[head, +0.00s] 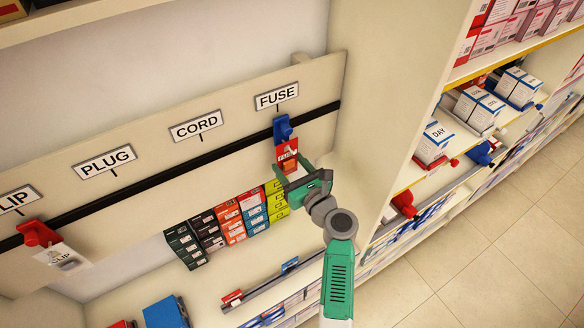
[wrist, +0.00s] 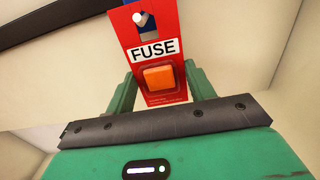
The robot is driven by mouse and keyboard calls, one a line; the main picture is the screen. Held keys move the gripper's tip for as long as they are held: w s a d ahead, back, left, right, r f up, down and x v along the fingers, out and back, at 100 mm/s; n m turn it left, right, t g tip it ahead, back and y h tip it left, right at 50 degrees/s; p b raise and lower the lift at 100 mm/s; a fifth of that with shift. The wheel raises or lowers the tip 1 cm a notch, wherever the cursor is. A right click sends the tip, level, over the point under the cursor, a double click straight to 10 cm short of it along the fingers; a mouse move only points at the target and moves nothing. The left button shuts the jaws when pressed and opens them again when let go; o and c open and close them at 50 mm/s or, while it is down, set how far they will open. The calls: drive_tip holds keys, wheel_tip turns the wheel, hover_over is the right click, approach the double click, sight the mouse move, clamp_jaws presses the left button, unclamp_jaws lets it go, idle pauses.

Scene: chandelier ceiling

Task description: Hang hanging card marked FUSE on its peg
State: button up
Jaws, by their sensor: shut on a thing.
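The red FUSE card (head: 288,148) carries an orange block and hangs upright in my gripper (head: 293,172). In the wrist view the FUSE card (wrist: 171,25) stands between the two green fingers of my gripper (wrist: 160,84), which are shut on its lower part. The blue peg (head: 282,128) sits on the black rail under the FUSE label (head: 277,96), directly above the card. In the wrist view the peg's pale round tip (wrist: 140,18) overlaps the cutout at the card's top, with blue behind it. I cannot tell how far the peg passes through.
The black rail (head: 160,173) also runs under the CORD label (head: 196,126) and PLUG label (head: 105,163). A red peg with a CLIP card (head: 63,259) is at far left. Several coloured boxes (head: 228,220) stand below. A shelf upright (head: 385,90) is close on the right.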

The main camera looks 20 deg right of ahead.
idle(0.3)
drive_tip(key=o, duration=0.8)
drive_tip(key=shift+o, duration=0.2)
drive_tip(key=shift+s, duration=0.15)
drive_tip(key=s+d, duration=0.1)
drive_tip(key=s, duration=0.6)
drive_tip(key=shift+s+d+p, duration=0.15)
drive_tip(key=shift+s+p, duration=0.05)
drive_tip(key=shift+p, duration=0.1)
drive_tip(key=shift+r, duration=0.15)
